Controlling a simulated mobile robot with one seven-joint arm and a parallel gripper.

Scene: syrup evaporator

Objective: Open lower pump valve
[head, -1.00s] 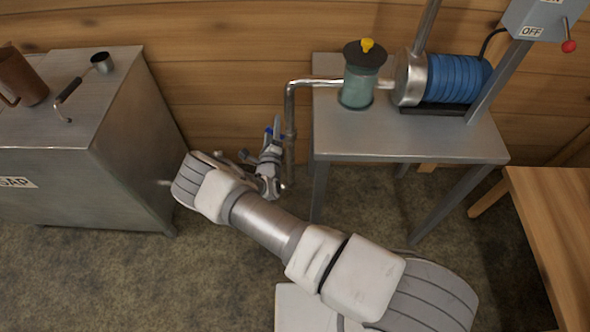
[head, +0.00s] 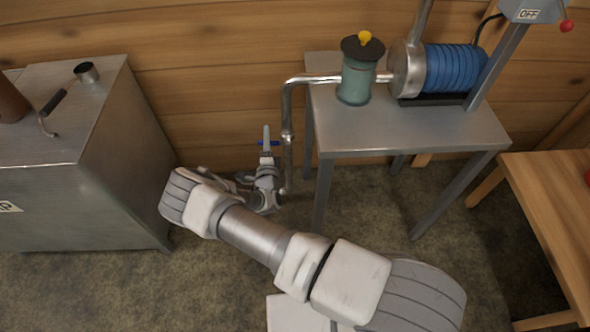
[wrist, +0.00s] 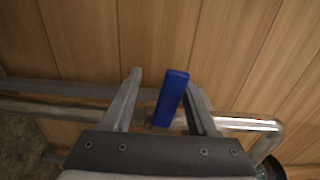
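The blue valve handle (wrist: 172,98) stands between the two fingers of my gripper (wrist: 164,80) in the wrist view. It lies close to the right finger, with a clear gap to the left finger; whether it touches the right one I cannot tell. In the head view my gripper (head: 267,136) is low by the wall, left of the pump table, and small blue parts of the handle (head: 275,142) show on both sides of a grey finger. My gripper is open. The valve body is mostly hidden behind the gripper.
A metal pipe (head: 287,115) bends down from the green pump (head: 356,80) just right of my gripper. The grey pump table (head: 410,130) stands right, the metal sap tank (head: 120,150) left. A wooden table (head: 550,200) is at far right. Floor lies between.

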